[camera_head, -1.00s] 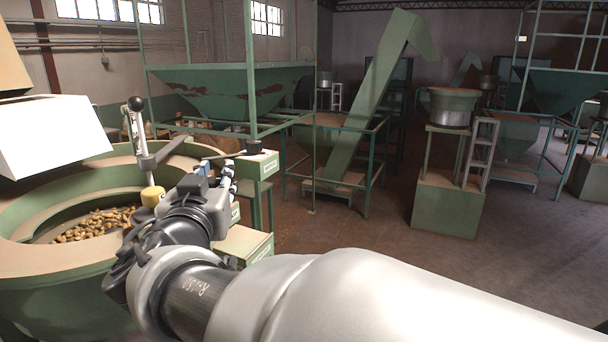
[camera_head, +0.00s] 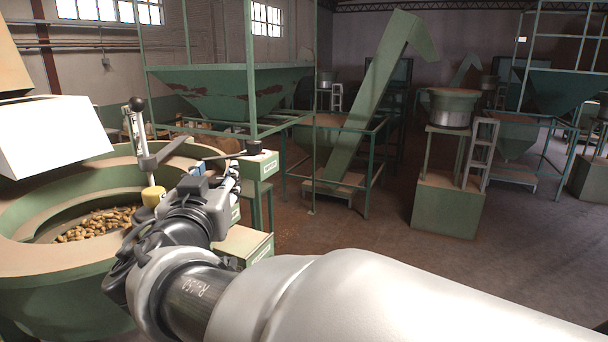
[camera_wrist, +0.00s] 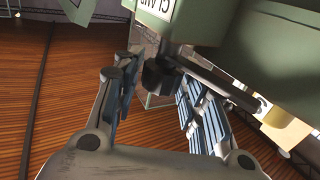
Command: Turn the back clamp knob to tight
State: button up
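The back clamp knob is a small dark knob (camera_head: 254,147) on top of a green, white-labelled box (camera_head: 268,166) beside the bowl. In the wrist view the knob (camera_wrist: 158,76) shows between my fingers, below a box (camera_wrist: 185,18) whose label is partly cut off. A dark rod (camera_wrist: 215,80) runs from near the knob toward the right. My gripper (camera_head: 236,168) is just left of and below the knob in the head view. In the wrist view my gripper (camera_wrist: 156,85) has its fingers spread, with visible space on the left of the knob; contact on the right is unclear.
A large green bowl (camera_head: 40,300) with nuts (camera_head: 95,224) stands at left, with a black-ball lever (camera_head: 137,104) and yellow piece (camera_head: 153,196) over its rim. Another green labelled box (camera_head: 245,243) sits lower. A hopper (camera_head: 230,90) stands behind; open floor (camera_head: 350,235) lies right.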

aim_at(214, 185)
jog(key=shift+o, duration=0.9)
jog(key=shift+w, duration=0.15)
jog(key=s, duration=0.7)
jog(key=shift+s+d, duration=0.3)
jog(key=shift+d, duration=0.1)
jog(key=shift+c, duration=0.5)
